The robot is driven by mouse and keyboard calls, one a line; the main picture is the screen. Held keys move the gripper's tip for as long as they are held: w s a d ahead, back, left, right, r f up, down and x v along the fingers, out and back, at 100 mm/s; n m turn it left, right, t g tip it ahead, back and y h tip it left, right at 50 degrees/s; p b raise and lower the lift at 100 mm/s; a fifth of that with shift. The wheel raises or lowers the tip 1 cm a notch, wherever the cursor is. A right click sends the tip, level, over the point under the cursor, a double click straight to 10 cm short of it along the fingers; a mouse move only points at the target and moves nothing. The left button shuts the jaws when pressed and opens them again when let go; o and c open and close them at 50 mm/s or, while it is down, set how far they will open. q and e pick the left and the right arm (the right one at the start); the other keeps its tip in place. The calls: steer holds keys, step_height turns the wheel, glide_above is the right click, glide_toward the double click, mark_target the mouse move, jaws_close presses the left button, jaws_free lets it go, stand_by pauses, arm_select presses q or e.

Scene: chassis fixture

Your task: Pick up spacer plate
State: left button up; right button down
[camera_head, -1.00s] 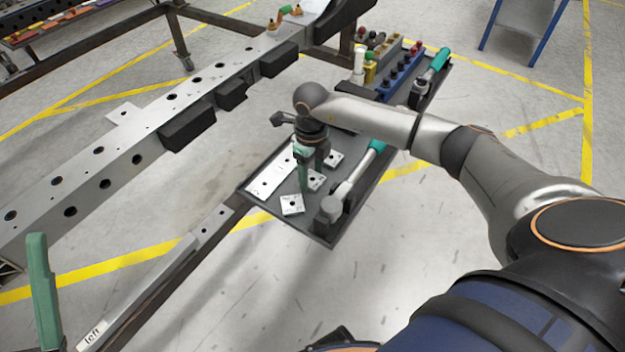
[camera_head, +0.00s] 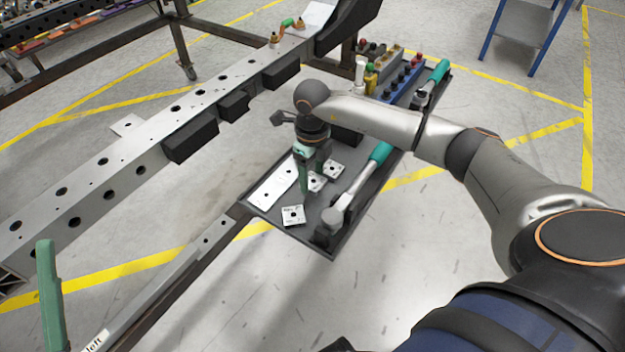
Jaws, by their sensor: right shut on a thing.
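Small pale square spacer plates with dark centre holes are in the dark tray (camera_head: 318,245). One spacer plate (camera_head: 293,215) lies near the tray's front left. Another (camera_head: 334,169) lies farther back. A third spacer plate (camera_head: 317,182) is at the fingers of my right gripper (camera_head: 311,180), which points down over the tray and is shut on this plate. The green fingers partly hide it, and any gap beneath it is too small to judge. One green finger of my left gripper (camera_head: 49,297) shows at the lower left; its opening cannot be seen.
A long pale plate (camera_head: 272,187) lies left of the gripper. The long chassis rail (camera_head: 110,170) with black blocks runs along the left.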

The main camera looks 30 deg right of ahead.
arm_select(q)
steer(key=w+f+n+g+y+p, duration=0.1)
steer(key=w+f+n+g+y, duration=0.1)
steer(key=f, duration=0.4)
steer(key=w+a+f+n+g+y+p, duration=0.1)
steer(key=f+n+g+y, duration=0.1)
steer(key=f, duration=0.5)
steer(key=w+f+n+g+y+p, duration=0.1)
steer(key=w+f+n+g+y, duration=0.1)
steer(key=f+y, duration=0.3)
steer(key=shift+w+a+f+n, duration=0.35)
steer(key=shift+f+n, duration=0.35)
steer(key=shift+f, duration=0.5)
arm_select(e)
steer(key=s+a+r, duration=0.9)
steer(key=a, duration=0.1)
steer(key=shift+a+r, duration=0.15)
steer(key=shift+r, duration=0.05)
arm_select(q)
steer(key=shift+r+p, duration=0.2)
steer(key=shift+p, duration=0.2)
arm_select(e)
steer(key=shift+r, duration=0.15)
arm_select(q)
step_height(320, 180, up, 3)
steer(key=p, duration=0.3)
arm_select(e)
step_height(320, 180, up, 4)
steer(key=shift+r, duration=0.1)
